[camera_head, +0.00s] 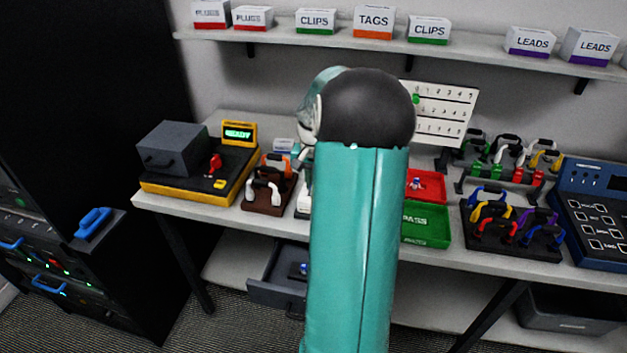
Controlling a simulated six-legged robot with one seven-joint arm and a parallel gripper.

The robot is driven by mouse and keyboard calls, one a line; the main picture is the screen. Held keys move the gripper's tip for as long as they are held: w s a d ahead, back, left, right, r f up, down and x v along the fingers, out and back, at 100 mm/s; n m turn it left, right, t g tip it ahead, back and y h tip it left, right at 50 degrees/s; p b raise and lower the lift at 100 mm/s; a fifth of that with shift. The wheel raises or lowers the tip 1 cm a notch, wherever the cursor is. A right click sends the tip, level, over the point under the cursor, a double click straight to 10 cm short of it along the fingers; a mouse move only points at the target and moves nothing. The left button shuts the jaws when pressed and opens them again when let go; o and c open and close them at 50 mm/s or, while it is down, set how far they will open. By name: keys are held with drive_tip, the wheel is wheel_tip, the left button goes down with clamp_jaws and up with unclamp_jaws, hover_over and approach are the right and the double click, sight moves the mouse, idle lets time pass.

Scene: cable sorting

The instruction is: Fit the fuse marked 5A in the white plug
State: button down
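My teal arm with its dark round joint fills the middle of the view and hides much of the bench behind it. My gripper is mostly hidden behind the arm; only narrow teal and dark parts show at the arm's left edge, and its fingers cannot be made out. A white piece (302,207) on the bench shows beside the arm, mostly covered; I cannot tell whether it is the white plug. No fuse marked 5A can be read.
A yellow-black tester (189,185) reading READY and a brown cable stand (262,205) are left. Right are a red tray (429,198) with a small item, a green PASS tray (426,226), cable racks (510,246) and a blue panel (595,180). Labelled boxes line the shelf (465,52).

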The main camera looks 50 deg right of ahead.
drive_tip(key=shift+f, duration=0.35)
idle(0.5)
drive_tip(key=c, duration=0.8)
unclamp_jaws()
drive_tip(key=shift+o, duration=0.2)
drive_tip(key=shift+r, duration=4.05)
